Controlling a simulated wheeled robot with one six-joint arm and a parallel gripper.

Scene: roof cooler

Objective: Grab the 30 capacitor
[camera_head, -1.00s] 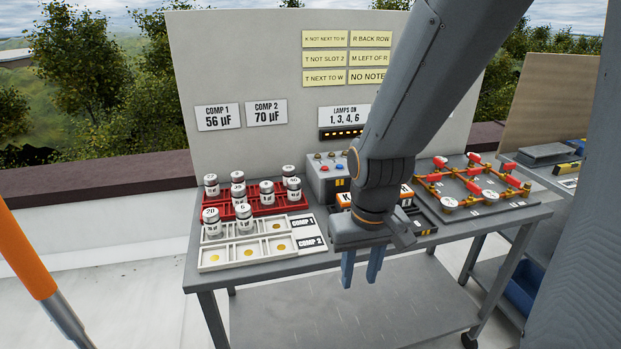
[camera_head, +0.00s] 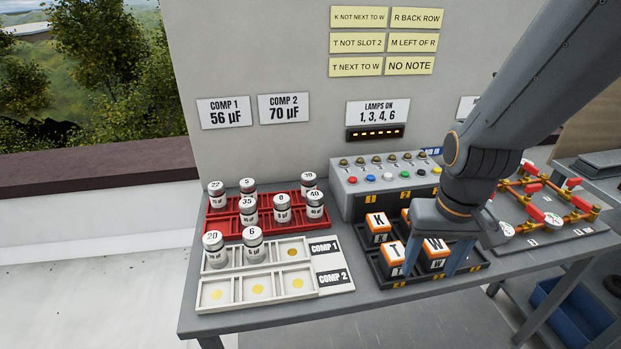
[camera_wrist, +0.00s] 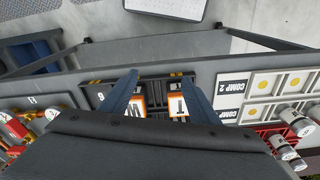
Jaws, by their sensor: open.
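White cylindrical capacitors with numbered tops stand in a red rack (camera_head: 236,226) at the table's left. A back-right capacitor (camera_head: 308,183) has a top that reads 30 or 39; I cannot tell which. Near it are the 40 capacitor (camera_head: 316,206), the 35 capacitor (camera_head: 249,211), the 22 capacitor (camera_head: 216,194) and the 5 capacitor (camera_head: 247,187). My gripper (camera_head: 433,266) is open and empty, pointing down over the front of the lettered-block tray, well right of the rack. In the wrist view its fingers (camera_wrist: 160,78) are spread; capacitors show at the right edge.
A white tray (camera_head: 275,271) before the rack holds the 20 capacitor (camera_head: 214,249) and the 6 capacitor (camera_head: 253,241) in its COMP 1 row. The COMP 2 row is empty. A grey control box (camera_head: 352,205) stands right of the rack. Orange lettered blocks (camera_head: 391,259) sit under my arm.

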